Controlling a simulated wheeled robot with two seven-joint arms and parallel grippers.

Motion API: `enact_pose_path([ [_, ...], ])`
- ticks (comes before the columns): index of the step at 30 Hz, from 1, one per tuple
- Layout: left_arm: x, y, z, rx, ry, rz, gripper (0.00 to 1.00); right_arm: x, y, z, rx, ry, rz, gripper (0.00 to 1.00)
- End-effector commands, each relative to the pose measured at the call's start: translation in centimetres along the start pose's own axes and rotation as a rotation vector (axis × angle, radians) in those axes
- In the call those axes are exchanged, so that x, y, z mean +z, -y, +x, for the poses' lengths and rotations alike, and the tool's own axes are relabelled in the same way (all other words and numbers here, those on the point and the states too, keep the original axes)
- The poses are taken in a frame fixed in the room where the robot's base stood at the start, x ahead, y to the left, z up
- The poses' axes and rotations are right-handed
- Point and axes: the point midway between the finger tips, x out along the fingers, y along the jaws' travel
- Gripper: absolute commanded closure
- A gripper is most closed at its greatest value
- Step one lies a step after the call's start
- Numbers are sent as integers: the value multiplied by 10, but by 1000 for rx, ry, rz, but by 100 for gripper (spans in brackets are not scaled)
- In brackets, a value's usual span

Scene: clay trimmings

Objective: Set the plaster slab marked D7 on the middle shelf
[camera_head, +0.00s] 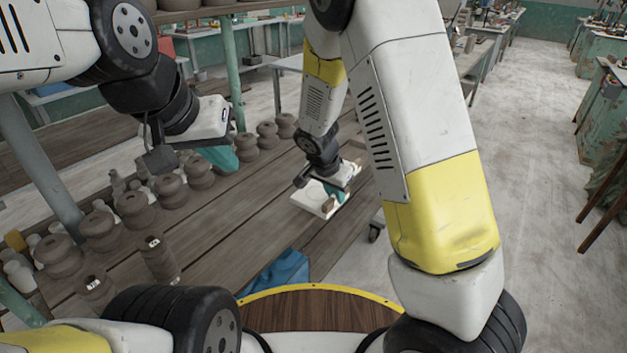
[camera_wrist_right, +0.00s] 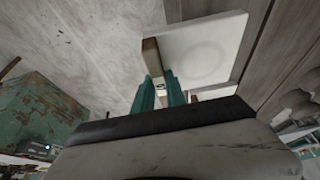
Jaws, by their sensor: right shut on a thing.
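A white plaster slab (camera_head: 309,199) with a brown block on its edge is at the right end of a long wooden plank shelf (camera_head: 225,225). In the right wrist view the slab (camera_wrist_right: 210,45) lies beyond my fingers, with the brown block (camera_wrist_right: 151,56) at its near edge. My right gripper (camera_head: 337,197) is shut on the slab at this side; its teal fingers (camera_wrist_right: 160,94) also show in the wrist view. I cannot read a D7 mark. I cannot tell whether the slab touches the planks. My left gripper (camera_head: 220,158) hangs over the planks; its finger gap is hidden.
Several brown clay pots (camera_head: 134,208) stand in rows along the left of the planks. A dark bottle-shaped pot (camera_head: 159,260) stands nearer. A green post (camera_head: 232,75) rises behind. A blue cloth-like thing (camera_head: 283,274) is near my base. The planks' middle is clear.

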Motion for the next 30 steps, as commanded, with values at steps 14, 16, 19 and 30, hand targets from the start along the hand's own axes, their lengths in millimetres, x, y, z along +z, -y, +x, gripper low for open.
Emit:
enact_pose_path([
  [14, 0, 0, 0, 0, 0, 0, 100, 3, 67, 10, 1, 0, 0, 100],
  [16, 0, 0, 0, 0, 0, 0, 100, 6, 67, 18, 2, 0, -1, 100],
  [19, 0, 0, 0, 0, 0, 0, 100, 11, 66, 31, 3, 0, -2, 100],
  [30, 0, 0, 0, 0, 0, 0, 100, 15, 66, 40, 0, -1, 1, 100],
])
